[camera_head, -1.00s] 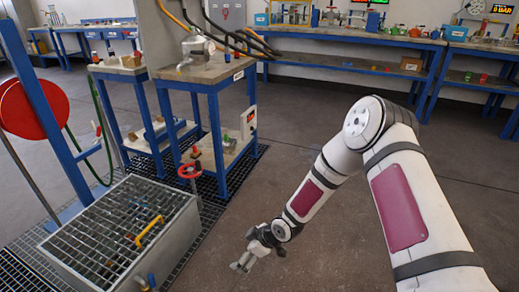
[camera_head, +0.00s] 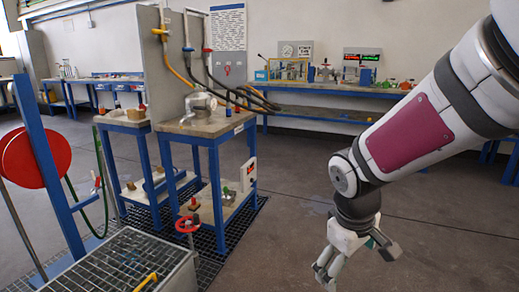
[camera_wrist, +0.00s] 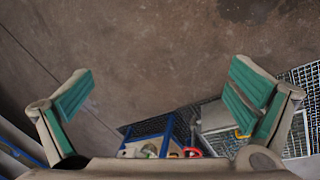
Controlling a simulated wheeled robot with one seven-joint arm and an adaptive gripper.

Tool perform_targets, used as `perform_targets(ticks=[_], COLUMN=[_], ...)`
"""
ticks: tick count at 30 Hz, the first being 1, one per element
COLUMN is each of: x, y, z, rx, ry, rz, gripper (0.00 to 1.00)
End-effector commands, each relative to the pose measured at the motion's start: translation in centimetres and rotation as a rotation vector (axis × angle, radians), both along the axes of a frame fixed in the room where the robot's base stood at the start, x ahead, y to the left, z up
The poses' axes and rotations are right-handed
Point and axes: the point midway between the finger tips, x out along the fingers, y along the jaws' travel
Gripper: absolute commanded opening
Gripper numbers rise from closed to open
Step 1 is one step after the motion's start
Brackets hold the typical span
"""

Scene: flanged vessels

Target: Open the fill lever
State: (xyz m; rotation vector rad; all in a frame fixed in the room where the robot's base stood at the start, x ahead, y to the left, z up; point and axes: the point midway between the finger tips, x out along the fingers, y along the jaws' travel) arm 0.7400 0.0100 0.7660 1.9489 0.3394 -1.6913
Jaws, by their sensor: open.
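My gripper (camera_head: 356,264) is open and empty. It hangs over the bare floor at the lower right of the head view, well apart from the benches. I cannot tell which part is the fill lever. Candidates in the head view are a yellow handle (camera_head: 160,31) and a red handle (camera_head: 207,49) on the hose panel, and a yellow handle (camera_head: 146,281) on the grated tank. My gripper touches none of them.
A blue-legged bench (camera_head: 205,125) bears a metal vessel (camera_head: 201,104). A red handwheel (camera_head: 187,223) stands by the grated tank (camera_head: 112,265). A red hose reel (camera_head: 36,160) is at left. A long blue bench (camera_head: 330,116) lines the back wall. The middle floor is clear.

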Motion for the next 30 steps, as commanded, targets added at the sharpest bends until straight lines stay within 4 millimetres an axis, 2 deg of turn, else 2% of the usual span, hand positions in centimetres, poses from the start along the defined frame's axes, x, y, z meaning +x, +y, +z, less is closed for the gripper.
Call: perform_targets(ticks=[1, 6, 10, 15, 21, 27, 30], x=[-1.6, -7.8, -12.7, -18.6, -23.4, -27.3, -26.7], y=[-0.6, -1.8, -2.2, -2.0, -1.4, -0.7, -0.8], z=[1.5, 5.0, 6.9, 8.1, 8.5, 8.4, 10.3], rx=[-0.002, 0.015, 0.047, 0.104, 0.164, 0.219, 0.220], ry=[-0.005, 0.012, 0.028, 0.055, 0.085, 0.114, 0.102], rz=[-0.044, -0.203, -0.316, -0.436, -0.520, -0.577, -0.573], gripper=[1.00, 1.00, 1.00, 1.00, 1.00, 1.00, 1.00])
